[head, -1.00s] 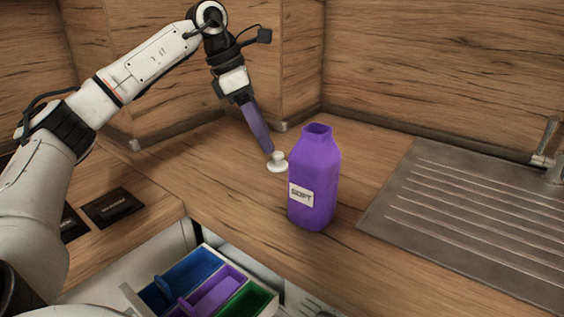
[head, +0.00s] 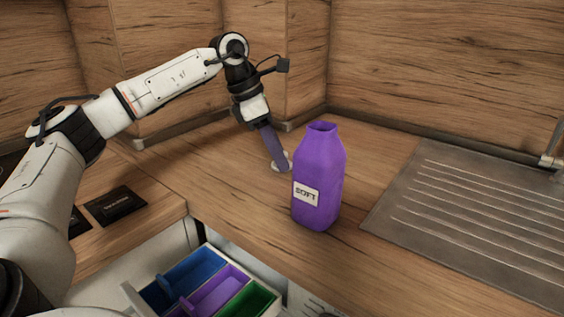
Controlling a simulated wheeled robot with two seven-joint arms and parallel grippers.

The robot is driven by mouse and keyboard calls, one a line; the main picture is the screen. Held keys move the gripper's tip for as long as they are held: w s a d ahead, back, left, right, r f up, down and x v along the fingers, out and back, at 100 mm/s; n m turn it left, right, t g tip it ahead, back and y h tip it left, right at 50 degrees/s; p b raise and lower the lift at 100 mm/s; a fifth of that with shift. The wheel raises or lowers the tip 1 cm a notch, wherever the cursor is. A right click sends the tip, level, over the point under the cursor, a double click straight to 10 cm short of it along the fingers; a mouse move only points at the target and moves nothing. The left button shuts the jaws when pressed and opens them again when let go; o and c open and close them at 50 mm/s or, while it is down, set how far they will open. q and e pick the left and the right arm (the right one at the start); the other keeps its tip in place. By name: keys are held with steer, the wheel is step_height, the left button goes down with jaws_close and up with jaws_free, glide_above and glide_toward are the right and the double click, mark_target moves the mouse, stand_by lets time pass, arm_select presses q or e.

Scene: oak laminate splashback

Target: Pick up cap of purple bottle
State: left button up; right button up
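A purple bottle (head: 318,180) with a white "SOFT" label stands upright on the wooden counter, its top open and uncapped. A small white cap (head: 276,168) lies on the counter just behind and left of the bottle, partly hidden by my fingers. My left gripper (head: 282,164) points down at the cap, its purple-grey fingertips overlapping it in the picture. The fingers show edge-on, so I cannot tell whether they are open or shut, or whether they touch the cap. My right gripper is not in view.
A metal sink drainboard (head: 470,215) lies right of the bottle. An open drawer below the counter holds blue, purple and green compartments (head: 215,293). A dark plate (head: 115,206) lies at left. Wooden walls close off the back.

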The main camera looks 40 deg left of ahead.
arm_select(q)
steer(key=shift+c, duration=0.9)
